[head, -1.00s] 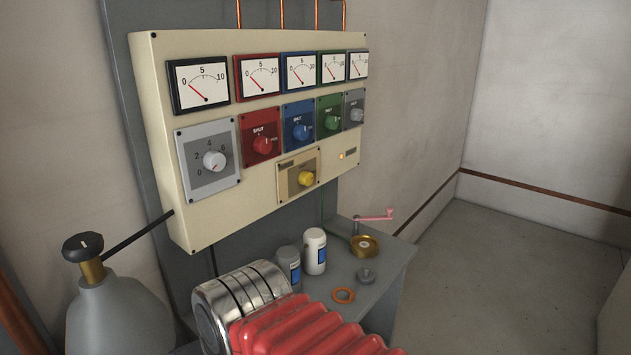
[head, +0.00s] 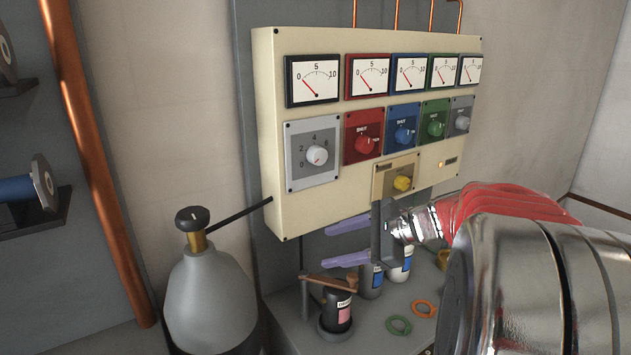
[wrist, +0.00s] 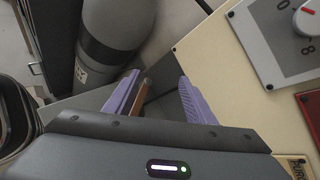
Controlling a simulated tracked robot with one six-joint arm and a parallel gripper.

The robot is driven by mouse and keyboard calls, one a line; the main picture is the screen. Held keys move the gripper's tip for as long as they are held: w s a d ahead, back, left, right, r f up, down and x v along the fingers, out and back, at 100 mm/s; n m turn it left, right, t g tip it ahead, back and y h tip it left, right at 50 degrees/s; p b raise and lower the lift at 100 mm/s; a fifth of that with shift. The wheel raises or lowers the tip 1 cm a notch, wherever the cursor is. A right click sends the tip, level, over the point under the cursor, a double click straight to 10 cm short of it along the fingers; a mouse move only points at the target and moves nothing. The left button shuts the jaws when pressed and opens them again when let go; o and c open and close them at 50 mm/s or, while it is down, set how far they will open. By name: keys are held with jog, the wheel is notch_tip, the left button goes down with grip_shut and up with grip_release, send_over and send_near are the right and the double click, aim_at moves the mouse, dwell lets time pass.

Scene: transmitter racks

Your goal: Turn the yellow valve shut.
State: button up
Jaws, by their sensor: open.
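The yellow valve (head: 402,183) is a round knob on a small tan plate (head: 381,179), low on the cream panel (head: 277,218). My gripper (head: 327,247) has two purple fingers, open and apart, pointing left. It is below and left of the valve, not touching it, with nothing seen between the fingers. In the wrist view my gripper (wrist: 158,78) is open beside the panel's edge. The yellow knob is not seen there.
Red, blue, green and grey knobs and several gauges sit above the valve. A grey gas bottle (head: 200,295) stands left of the panel. Below my gripper, the grey bench holds a black jar (head: 337,310), other containers and rings (head: 399,325).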

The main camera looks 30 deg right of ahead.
jog(key=d+r+m+t+h, duration=0.15)
jog(key=d+m+t, duration=0.35)
jog(key=d, duration=0.9)
jog(key=m+t+h, duration=0.3)
jog(key=m+h, duration=0.1)
jog(key=m, duration=0.4)
send_near(406, 184)
jog(key=s, duration=0.6)
jog(key=shift+w+d+f+y, duration=0.1)
jog(key=shift+w+d+y, duration=0.15)
jog(key=shift+d, duration=0.1)
jog(key=w, duration=0.4)
jog(key=w+a, duration=0.1)
jog(key=w, duration=0.8)
jog(key=shift+w+a, duration=0.15)
jog(key=shift+w, duration=0.25)
jog(key=c, duration=1)
